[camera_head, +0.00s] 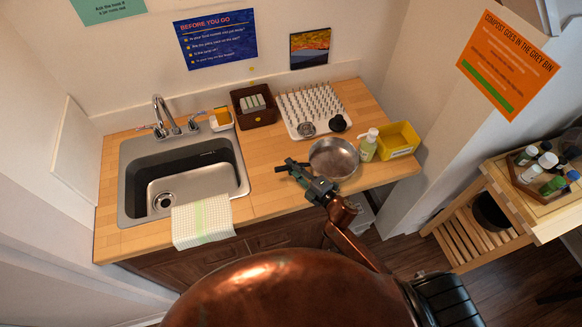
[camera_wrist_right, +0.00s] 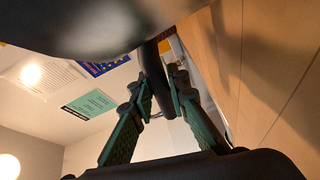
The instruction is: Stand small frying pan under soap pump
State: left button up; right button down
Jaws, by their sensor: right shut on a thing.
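The small frying pan (camera_head: 334,160) is at the right part of the wooden counter, in front of the white drying rack, its open side facing up. Its dark handle (camera_head: 283,168) points left. My right gripper (camera_head: 304,173) is shut on that handle. In the right wrist view the handle (camera_wrist_right: 154,70) runs between the two green fingers, and the dark pan body (camera_wrist_right: 110,25) fills the upper left. I cannot tell whether the pan touches the counter. The soap pump (camera_head: 368,148), pale green with a white top, stands upright just right of the pan. My left gripper is out of view.
A yellow bin (camera_head: 398,140) stands right of the soap pump. Behind the pan is the drying rack (camera_head: 320,100) with a dark round item and a metal strainer. The sink (camera_head: 180,180) and a towel (camera_head: 202,222) are at left. Bare counter lies between sink and pan.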

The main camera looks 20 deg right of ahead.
jog(key=shift+f, duration=0.15)
jog(key=shift+f, duration=0.15)
jog(key=c, duration=1.8)
grip_release()
jog(key=shift+c, duration=0.2)
jog(key=b+v, duration=0.1)
jog(key=v, duration=1.1)
